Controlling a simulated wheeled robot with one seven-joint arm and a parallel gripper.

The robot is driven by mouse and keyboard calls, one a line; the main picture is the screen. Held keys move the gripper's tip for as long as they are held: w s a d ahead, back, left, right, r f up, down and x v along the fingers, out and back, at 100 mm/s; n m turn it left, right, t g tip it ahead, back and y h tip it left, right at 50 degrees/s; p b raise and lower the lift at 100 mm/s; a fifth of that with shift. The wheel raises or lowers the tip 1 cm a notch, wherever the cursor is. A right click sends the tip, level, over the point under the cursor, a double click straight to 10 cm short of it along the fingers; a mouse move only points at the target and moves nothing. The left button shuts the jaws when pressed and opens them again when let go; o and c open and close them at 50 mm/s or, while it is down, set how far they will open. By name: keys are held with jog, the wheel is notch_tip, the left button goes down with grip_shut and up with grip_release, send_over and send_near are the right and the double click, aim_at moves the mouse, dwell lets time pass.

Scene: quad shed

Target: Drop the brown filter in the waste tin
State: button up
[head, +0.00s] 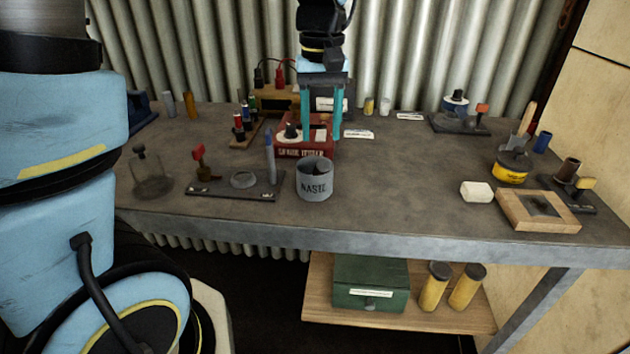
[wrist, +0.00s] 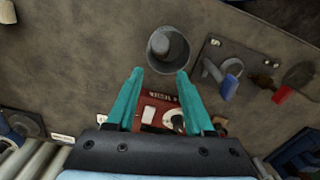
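The waste tin (head: 314,182) is a grey open can with dark lettering, near the front edge of the bench. It also shows in the wrist view (wrist: 158,42), just beyond my fingertips, with a dark patch inside that I cannot identify. My gripper (head: 322,138) points down with its teal fingers spread apart, above the red box behind the tin. In the wrist view my gripper (wrist: 159,72) has nothing between its fingers. I cannot tell for sure which thing is the brown filter; a brown cylinder (head: 569,169) stands on a dark plate at the right.
The red box (head: 305,150) stands behind the tin. A dark plate (head: 232,191) with an upright blue-grey tool is left of it, with a glass flask (head: 152,177) further left. A wooden frame (head: 538,211) and white block (head: 477,191) are at right. The bench between is clear.

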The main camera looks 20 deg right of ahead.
jog(key=shift+o, duration=1)
jog(key=shift+r, duration=0.15)
notch_tip(320, 180, up, 11)
jog(key=b, duration=0.1)
jog(key=shift+f, duration=0.2)
